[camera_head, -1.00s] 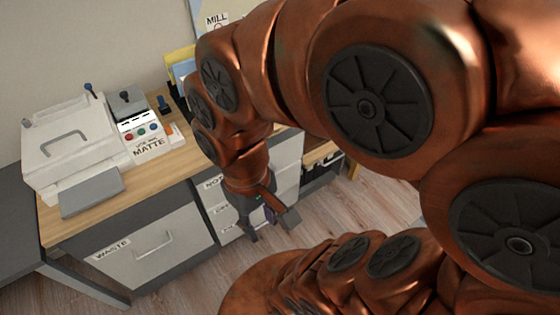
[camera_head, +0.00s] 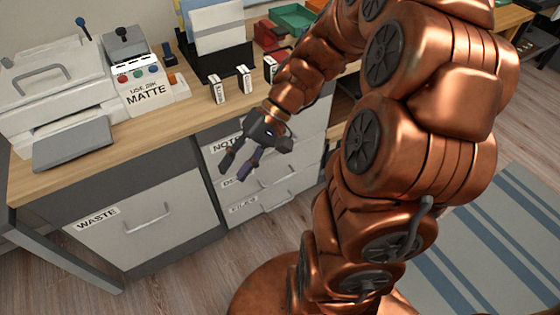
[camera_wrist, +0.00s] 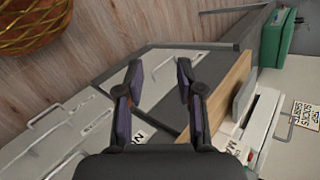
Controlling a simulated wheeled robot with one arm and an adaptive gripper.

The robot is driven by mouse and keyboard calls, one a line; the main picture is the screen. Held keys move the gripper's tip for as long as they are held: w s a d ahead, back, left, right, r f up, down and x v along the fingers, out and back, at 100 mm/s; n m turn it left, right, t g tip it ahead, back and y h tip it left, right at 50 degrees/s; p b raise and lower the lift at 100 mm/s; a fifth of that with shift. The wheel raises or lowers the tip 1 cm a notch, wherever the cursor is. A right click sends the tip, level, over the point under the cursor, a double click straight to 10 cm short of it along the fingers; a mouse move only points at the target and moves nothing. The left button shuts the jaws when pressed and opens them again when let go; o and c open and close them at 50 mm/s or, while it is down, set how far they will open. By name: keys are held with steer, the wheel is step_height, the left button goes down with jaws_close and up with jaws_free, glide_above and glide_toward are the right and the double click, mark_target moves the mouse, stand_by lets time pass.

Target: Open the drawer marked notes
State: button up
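The notes drawer (camera_head: 305,128) is the top one of a stack of three pale drawers under the wooden counter. Its label, partly covered, reads "NOT" (camera_head: 226,145). The drawer looks shut; its handle is hidden behind my gripper. My gripper (camera_head: 235,172) is in front of the left part of this stack, fingers apart and pointing down-left, with nothing between them. In the wrist view my gripper (camera_wrist: 158,72) also shows open, and part of a label starting with N (camera_wrist: 143,135) shows just behind the fingers. I cannot tell whether a finger touches the drawer.
Two lower drawers (camera_head: 275,195) sit below, both shut. A drawer marked waste (camera_head: 150,225) is to the left. A printer (camera_head: 55,90) and a box marked matte (camera_head: 140,85) stand on the counter (camera_head: 110,150). A wicker basket (camera_wrist: 30,22) shows in the wrist view.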

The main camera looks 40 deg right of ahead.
steer(key=w+d+f+m+t+y+b, duration=0.3)
steer(key=w+d+f+t+b, duration=0.3)
steer(key=w+d+f+b, duration=0.35)
steer(key=d+f+m+t+h+b, duration=0.1)
steer(key=d+f+m+t+b, duration=0.1)
steer(key=d+f+t+b, duration=0.5)
steer(key=d+f+m+h, duration=0.1)
steer(key=d+f+m, duration=0.2)
steer(key=d+f, duration=0.5)
steer(key=shift+w+a+r+b, duration=0.25)
steer(key=shift+w+a+b, duration=0.15)
steer(key=shift+w, duration=0.5)
steer(key=shift+w+a+r+b, duration=0.25)
steer(key=shift+w+a, duration=0.2)
steer(key=shift+w, duration=0.5)
steer(key=shift+w+a+r+b, duration=0.2)
steer(key=shift+w+a+b, duration=0.2)
steer(key=shift+w, duration=0.5)
jaws_close()
